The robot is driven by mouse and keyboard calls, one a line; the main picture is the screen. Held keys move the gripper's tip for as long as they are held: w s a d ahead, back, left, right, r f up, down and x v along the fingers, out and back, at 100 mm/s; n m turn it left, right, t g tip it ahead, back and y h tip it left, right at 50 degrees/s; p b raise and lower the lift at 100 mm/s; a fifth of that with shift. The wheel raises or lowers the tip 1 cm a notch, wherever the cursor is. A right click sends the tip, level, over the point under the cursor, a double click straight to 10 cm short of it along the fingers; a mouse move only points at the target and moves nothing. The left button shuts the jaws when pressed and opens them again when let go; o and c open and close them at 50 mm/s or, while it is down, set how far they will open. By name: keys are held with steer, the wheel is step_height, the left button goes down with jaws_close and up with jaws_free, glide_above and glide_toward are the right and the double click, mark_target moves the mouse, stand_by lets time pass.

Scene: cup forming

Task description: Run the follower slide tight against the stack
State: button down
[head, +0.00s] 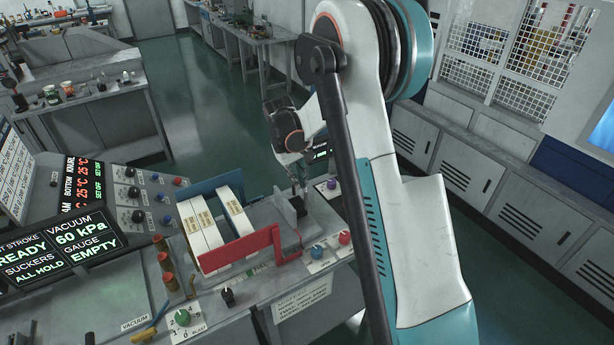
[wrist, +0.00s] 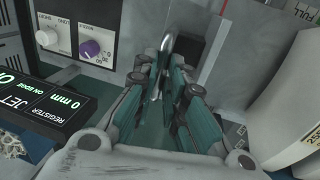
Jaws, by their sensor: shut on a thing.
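The stack (head: 236,213) is a row of white, labelled blanks standing on edge in a tray at the bench front; its edge also shows at the right of the wrist view (wrist: 294,125). The follower slide (head: 286,209) is a dark upright plate with a metal handle, right of the stack with a visible gap between them. In the wrist view, the handle (wrist: 164,62) stands between my fingers, with the dark plate (wrist: 184,50) behind. My gripper (head: 301,198) is shut on this handle. Its teal-padded fingers show in the wrist view (wrist: 170,80). The handle's lower part is hidden.
A red bracket (head: 245,250) runs along the stack's front, and a blue plate (head: 208,184) stands behind it. Knob panels flank the tray, with a purple knob (wrist: 90,48) near my gripper. A small display (wrist: 45,112) reads 0 mm.

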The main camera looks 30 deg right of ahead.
steer(key=a+b, duration=0.2)
steer(key=a, duration=1.2)
steer(key=shift+s, duration=0.25)
steer(key=c, duration=1.7)
jaws_free()
steer(key=shift+o, duration=0.2)
step_height(320, 180, up, 12)
steer(key=a, duration=0.2)
steer(key=shift+a, duration=0.15)
steer(key=shift+f, duration=0.1)
steer(key=shift+c, duration=0.5)
